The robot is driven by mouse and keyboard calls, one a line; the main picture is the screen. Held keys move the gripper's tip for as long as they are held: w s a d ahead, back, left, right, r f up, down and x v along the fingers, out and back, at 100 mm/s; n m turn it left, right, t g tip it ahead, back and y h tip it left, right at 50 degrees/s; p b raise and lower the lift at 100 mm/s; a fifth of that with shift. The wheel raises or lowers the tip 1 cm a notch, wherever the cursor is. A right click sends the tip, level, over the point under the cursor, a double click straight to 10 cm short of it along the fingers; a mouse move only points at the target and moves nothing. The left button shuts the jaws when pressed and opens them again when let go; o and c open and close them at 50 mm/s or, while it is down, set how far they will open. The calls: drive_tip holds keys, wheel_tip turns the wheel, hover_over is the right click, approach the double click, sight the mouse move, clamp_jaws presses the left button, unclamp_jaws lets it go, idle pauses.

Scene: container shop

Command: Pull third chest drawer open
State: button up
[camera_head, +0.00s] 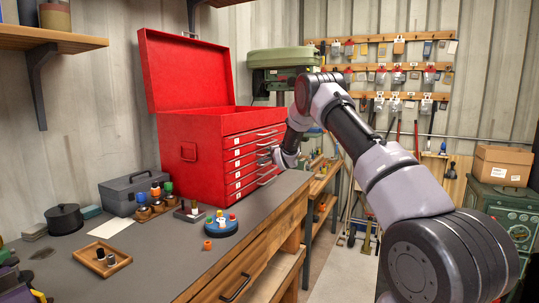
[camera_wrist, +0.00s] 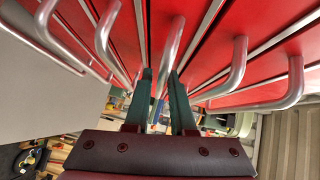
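The red tool chest (camera_head: 205,140) stands on the workbench with its lid raised. Its drawer fronts (camera_head: 244,158) face right, stacked in a column, and look shut. Each has a metal bar handle; a top one (camera_head: 266,133) and a low one (camera_head: 267,181) show clearly. My gripper (camera_head: 278,158) is at the middle handles, partly hiding them. In the wrist view, the two dark green fingers of my gripper (camera_wrist: 162,82) are apart, with one handle (camera_wrist: 172,52) running between them. I see narrow gaps beside the bar. Which drawer it belongs to is hard to tell.
Neighbouring handles (camera_wrist: 240,72) lie close on both sides of the fingers. Open floor lies right of the bench.

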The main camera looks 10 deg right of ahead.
clamp_jaws()
idle(1.4)
